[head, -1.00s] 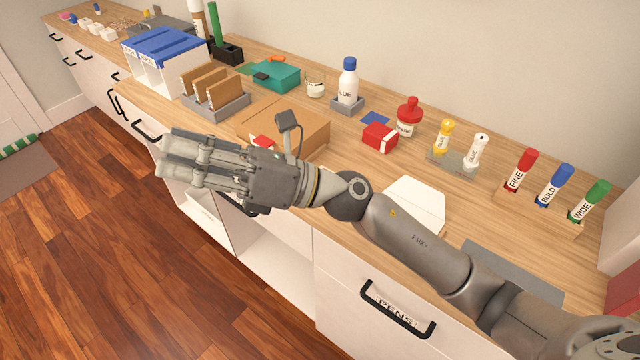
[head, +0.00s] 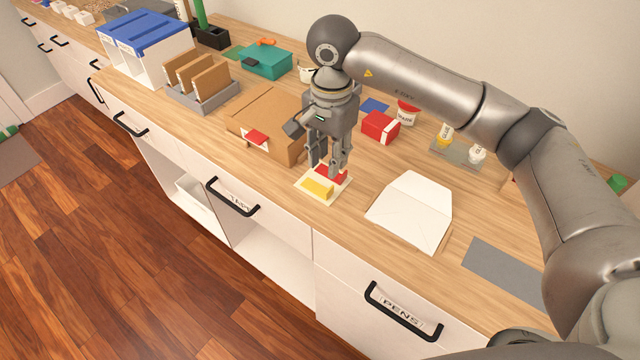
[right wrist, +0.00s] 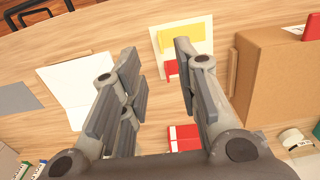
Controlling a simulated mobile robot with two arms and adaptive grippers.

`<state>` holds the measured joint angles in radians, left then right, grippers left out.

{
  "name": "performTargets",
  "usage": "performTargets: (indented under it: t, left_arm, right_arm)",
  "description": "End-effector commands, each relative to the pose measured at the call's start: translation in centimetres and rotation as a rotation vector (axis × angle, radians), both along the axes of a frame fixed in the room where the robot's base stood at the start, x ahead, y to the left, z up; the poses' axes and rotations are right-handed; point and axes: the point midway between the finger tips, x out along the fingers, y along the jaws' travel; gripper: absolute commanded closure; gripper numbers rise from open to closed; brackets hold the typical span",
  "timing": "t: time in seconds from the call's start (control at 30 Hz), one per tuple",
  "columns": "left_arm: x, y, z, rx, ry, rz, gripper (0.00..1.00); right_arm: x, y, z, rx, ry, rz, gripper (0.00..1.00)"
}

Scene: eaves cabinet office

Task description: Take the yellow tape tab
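The yellow tape tab (head: 318,188) lies on a small white card (head: 303,184) on the wooden counter, beside a red tab (head: 333,175). My right gripper (head: 327,168) points down just above the card, its fingertips close to the red tab and a little behind the yellow one. In the right wrist view the yellow tab (right wrist: 185,38) and the red tab (right wrist: 170,68) show beyond the fingers. The right fingers (right wrist: 158,72) are spread apart with nothing between them. The right fingers partly hide the red tab. My left gripper is in neither view.
A cardboard box (head: 262,115) stands close left of the gripper. A white envelope-like piece (head: 412,210) and a grey mat (head: 505,272) lie to the right. A red box (head: 381,127) and glue bottles stand behind. The counter's front edge is near the card.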

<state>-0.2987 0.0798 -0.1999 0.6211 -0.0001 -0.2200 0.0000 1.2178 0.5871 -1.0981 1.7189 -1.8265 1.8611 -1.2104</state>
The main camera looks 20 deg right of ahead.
Motion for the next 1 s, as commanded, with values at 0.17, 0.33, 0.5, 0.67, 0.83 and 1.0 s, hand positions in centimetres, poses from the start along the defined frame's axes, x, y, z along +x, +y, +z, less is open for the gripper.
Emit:
performTargets:
  t: [0.17, 0.33, 0.5, 0.67, 0.83, 1.0]
  left_arm:
    - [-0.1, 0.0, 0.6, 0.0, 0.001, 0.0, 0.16]
    - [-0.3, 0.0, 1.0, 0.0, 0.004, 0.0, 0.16]
    - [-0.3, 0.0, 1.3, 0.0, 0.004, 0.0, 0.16]
    - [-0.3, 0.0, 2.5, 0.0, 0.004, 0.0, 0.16]
    - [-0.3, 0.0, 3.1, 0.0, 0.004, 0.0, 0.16]
    - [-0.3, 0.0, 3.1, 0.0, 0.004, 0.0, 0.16]
  right_arm:
    - [0.0, -0.4, -2.1, -0.017, 0.006, -0.001, 0.71]
    - [0.0, -0.4, -4.5, -0.014, 0.004, -0.002, 0.71]
    - [0.0, -0.3, -5.6, -0.013, 0.002, -0.001, 0.71]
    - [0.0, -0.1, -7.5, -0.013, 0.007, -0.001, 0.71]
    - [0.0, -0.1, -9.9, -0.013, 0.005, -0.001, 0.71]
    - [0.1, -0.1, -10.7, -0.012, 0.001, -0.001, 0.71]
